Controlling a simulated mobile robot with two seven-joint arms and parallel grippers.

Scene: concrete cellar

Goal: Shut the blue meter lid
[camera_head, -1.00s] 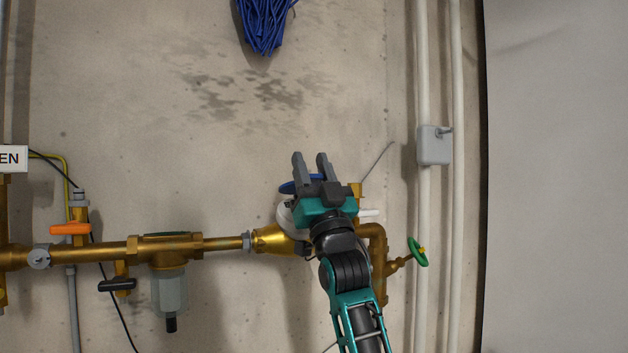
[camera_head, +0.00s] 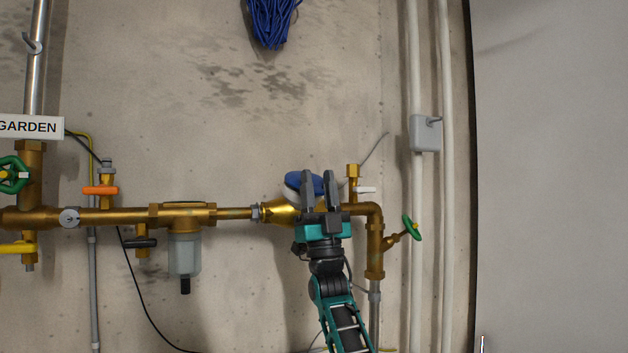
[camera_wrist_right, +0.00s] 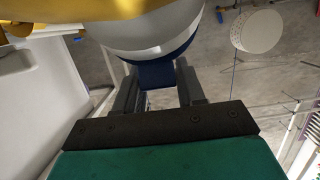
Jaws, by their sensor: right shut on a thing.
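The blue meter lid (camera_head: 298,183) is at the white water meter on the brass pipe, just right of the picture's middle in the head view. My right gripper (camera_head: 319,176) is in front of the meter with its fingers pointing up, hiding part of the lid and most of the meter body. In the right wrist view, the lid's blue tab (camera_wrist_right: 157,76) sits between my two fingers, below the meter's white rounded body (camera_wrist_right: 150,48). The right gripper is shut on this tab. I cannot tell how far the lid is tilted. My left gripper is not in view.
The brass pipe (camera_head: 120,216) runs across the wall with a clear filter bowl (camera_head: 185,255) and an orange lever (camera_head: 100,190). Right of the meter are a white lever (camera_head: 366,189) and a green handwheel (camera_head: 412,228).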

